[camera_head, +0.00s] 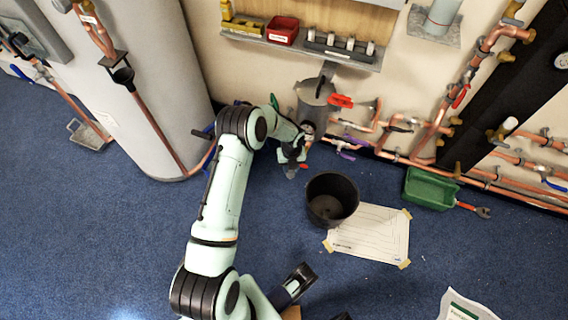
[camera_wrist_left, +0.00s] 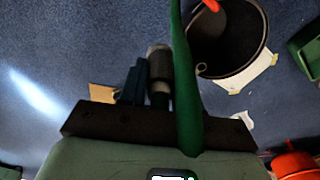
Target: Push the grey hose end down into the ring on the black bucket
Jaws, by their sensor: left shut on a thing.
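The black bucket (camera_head: 312,205) stands open on the blue floor, beside and partly against a paper sheet. In the left wrist view the bucket (camera_wrist_left: 262,50) is at the upper right, with a small pale ring (camera_wrist_left: 202,68) at its near left rim. My left gripper (camera_head: 291,160) is up and left of the bucket in the head view, apart from it. It is shut on the grey hose end (camera_wrist_left: 158,62), a grey cylinder with a dark collar. A grey tip (camera_head: 291,174) shows below the gripper. A green strip (camera_wrist_left: 181,90) crosses the wrist view. The ring is too small to tell in the head view.
A taped paper sheet (camera_head: 372,238) lies beside the bucket. A green tray (camera_head: 431,188) and a red-handled wrench (camera_head: 475,209) are to the right. Copper pipes (camera_head: 480,178) run along the wall. A grey tank (camera_head: 150,80) stands at left. The floor nearer me is mostly clear.

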